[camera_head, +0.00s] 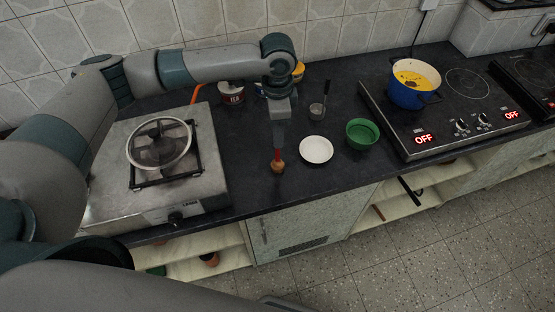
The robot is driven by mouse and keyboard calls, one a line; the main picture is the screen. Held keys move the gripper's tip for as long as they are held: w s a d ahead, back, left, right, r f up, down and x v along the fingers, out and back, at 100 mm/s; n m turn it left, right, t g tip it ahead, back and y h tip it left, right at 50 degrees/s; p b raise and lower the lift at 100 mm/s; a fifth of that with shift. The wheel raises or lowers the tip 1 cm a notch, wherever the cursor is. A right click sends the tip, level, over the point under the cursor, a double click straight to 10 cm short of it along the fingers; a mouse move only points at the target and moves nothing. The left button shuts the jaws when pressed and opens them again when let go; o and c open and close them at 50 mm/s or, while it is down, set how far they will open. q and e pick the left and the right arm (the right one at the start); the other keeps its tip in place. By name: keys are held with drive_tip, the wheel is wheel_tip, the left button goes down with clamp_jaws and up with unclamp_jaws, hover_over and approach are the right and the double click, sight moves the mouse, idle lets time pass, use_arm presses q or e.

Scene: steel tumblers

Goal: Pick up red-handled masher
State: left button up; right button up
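The red-handled masher (277,157) shows in the head view on the dark counter, right of the gas stove. It looks upright, with the red handle above and a brownish lower end near the counter. My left gripper (279,146) points down right over it, its fingertips at the top of the visible red handle. The fingers hide the handle's upper end, and I cannot tell whether they are closed on it. My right gripper is not in view.
A white plate (316,150) and a green bowl (361,134) stand close on the right. A blue pot (410,92) is on the hob (449,122).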

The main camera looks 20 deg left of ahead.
use_arm(q)
wheel_tip(320, 180, down, 2)
drive_tip(key=shift+f, duration=0.1)
idle(0.4)
clamp_jaws()
